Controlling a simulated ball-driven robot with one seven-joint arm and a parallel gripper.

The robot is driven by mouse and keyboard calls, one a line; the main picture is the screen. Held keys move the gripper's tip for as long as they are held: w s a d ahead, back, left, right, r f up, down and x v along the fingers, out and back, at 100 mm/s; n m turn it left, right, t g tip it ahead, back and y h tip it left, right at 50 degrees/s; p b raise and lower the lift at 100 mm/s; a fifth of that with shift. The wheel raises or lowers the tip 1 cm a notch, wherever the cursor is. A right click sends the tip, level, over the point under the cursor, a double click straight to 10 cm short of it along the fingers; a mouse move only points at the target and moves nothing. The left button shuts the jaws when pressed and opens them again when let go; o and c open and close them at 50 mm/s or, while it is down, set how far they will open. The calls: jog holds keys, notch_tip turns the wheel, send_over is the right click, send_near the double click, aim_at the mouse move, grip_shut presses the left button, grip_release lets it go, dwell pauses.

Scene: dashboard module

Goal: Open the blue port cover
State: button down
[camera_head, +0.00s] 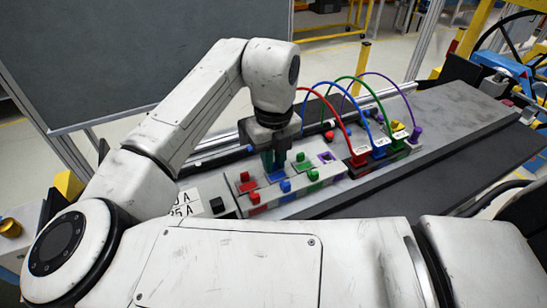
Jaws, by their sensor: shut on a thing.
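The blue port cover (277,177) is on the grey dashboard module, between the red cover (247,183) and the green cover (303,166). My gripper (273,165) points down from above and is shut on the blue cover. The dark fingers hide part of the cover, so I cannot tell how far it is tilted. A small blue knob (285,186) stands just in front of it.
Red, blue, green and purple cables (345,85) arch over the module to the right and end in coloured plugs (379,147). An open purple-edged port (326,157) lies to the right of the green cover. A dark bench surface (450,160) on the right is clear.

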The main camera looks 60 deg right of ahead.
jog(key=shift+w+d, duration=0.55)
jog(key=shift+w, duration=0.25)
jog(key=shift+w+d, duration=0.55)
jog(key=shift+w, duration=0.25)
jog(key=c, duration=1)
grip_release()
jog(key=shift+c, duration=0.2)
notch_tip(320, 180, up, 11)
jog(key=b, duration=0.1)
jog(key=shift+b, duration=0.3)
jog(key=shift+f, duration=0.2)
